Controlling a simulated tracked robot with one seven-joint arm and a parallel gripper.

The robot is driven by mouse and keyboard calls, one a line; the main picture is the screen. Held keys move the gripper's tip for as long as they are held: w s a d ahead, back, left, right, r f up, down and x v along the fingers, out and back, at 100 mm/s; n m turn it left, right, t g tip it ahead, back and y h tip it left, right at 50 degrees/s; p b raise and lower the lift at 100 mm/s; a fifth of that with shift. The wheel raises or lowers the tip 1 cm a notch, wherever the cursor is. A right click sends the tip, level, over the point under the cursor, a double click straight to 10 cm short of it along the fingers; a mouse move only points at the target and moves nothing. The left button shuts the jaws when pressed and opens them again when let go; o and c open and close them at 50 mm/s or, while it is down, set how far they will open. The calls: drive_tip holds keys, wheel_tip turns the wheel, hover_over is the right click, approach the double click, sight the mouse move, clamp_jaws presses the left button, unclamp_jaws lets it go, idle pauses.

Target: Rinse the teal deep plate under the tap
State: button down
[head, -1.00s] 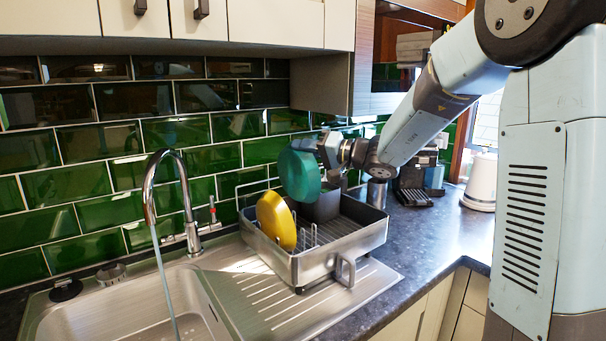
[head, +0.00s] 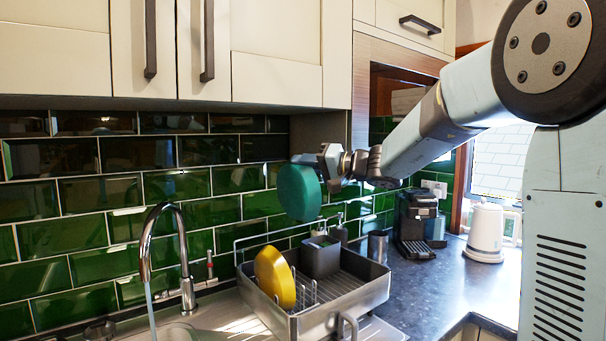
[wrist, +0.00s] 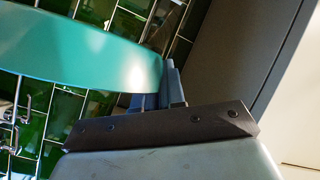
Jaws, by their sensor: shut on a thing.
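The teal deep plate (head: 299,191) is held on edge in the air above the dish rack, in front of the green tiles. My gripper (head: 325,166) is shut on the plate's right edge. In the wrist view the plate (wrist: 80,55) fills the upper left, with its rim between the fingers (wrist: 160,95). The tap (head: 165,250) stands to the left over the sink, with a stream of water (head: 151,312) running from its spout. The plate is well to the right of the stream. The sink basin is mostly cut off at the bottom edge.
The metal dish rack (head: 360,290) holds a yellow plate (head: 274,278) and a grey caddy (head: 320,257). Wall cupboards (head: 275,50) hang above the plate. A coffee machine (head: 416,222) and white kettle (head: 486,232) stand on the right. Free air lies between plate and tap.

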drive_tip(key=shift+r, duration=3.1)
